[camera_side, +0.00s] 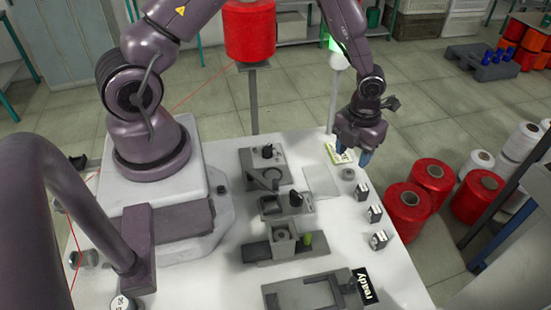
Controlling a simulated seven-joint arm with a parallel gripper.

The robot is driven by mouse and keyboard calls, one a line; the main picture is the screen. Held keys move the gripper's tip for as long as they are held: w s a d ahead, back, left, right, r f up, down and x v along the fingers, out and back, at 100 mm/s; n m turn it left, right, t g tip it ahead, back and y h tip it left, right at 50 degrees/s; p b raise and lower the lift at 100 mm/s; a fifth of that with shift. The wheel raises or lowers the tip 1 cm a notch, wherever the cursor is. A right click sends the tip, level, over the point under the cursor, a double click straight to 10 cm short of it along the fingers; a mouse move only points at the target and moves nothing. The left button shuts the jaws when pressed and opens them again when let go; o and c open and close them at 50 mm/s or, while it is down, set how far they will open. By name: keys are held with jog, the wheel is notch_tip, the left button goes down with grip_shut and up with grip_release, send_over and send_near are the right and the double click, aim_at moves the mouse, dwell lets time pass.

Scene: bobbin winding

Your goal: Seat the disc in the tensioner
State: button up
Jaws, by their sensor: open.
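My gripper (363,157) is open, pointing down over the far right part of the white table, with bluish fingertips. A small grey round piece (348,174), which looks like the disc, lies on the table just below and left of the fingertips. It appears apart from them. Several dark grey fixtures stand in a column at the table's middle. The far one (265,175) has a black knob and a curved arm; it may be the tensioner, but I cannot tell for sure. No disc can be made out in it.
A pale flat plate (321,181) lies between the fixtures and the grey piece. A green-white label (338,152) is behind it. A post with a red spool (249,32) stands behind.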

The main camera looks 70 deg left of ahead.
aim_at(349, 172)
jog(key=shift+f, duration=2.4)
jog(key=c, duration=0.6)
jog(key=shift+r, duration=2.55)
